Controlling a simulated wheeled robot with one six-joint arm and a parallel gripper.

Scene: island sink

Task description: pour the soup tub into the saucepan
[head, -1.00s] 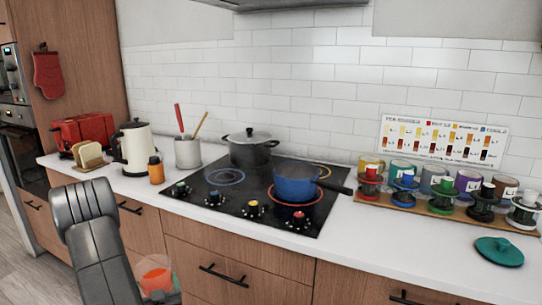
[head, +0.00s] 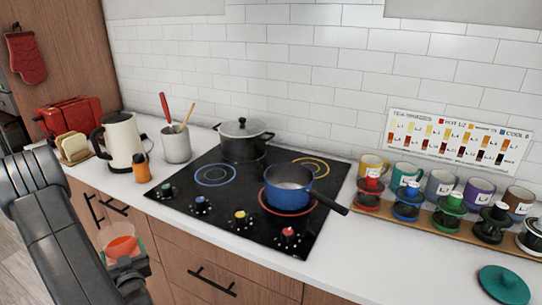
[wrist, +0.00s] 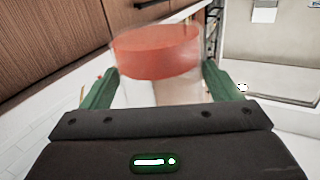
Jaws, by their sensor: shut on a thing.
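A clear tub with orange-red soup (head: 121,245) is at the lower left of the head view, in front of the counter's drawers. It also fills the middle of the wrist view (wrist: 157,55), between the two green fingers. My gripper (wrist: 158,88) is shut on the soup tub. The blue saucepan (head: 290,186) sits on the red-ringed burner at the front right of the hob, open, its dark handle pointing right. What is inside it looks pale. The tub is to the left of the saucepan and apart from it.
A lidded dark pot (head: 242,140) stands at the back of the black hob (head: 225,208). A cream kettle (head: 123,140), an orange bottle (head: 141,167) and a utensil crock (head: 176,145) stand left of it. Several mugs (head: 440,185) line the right. A teal lid (head: 503,284) lies front right.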

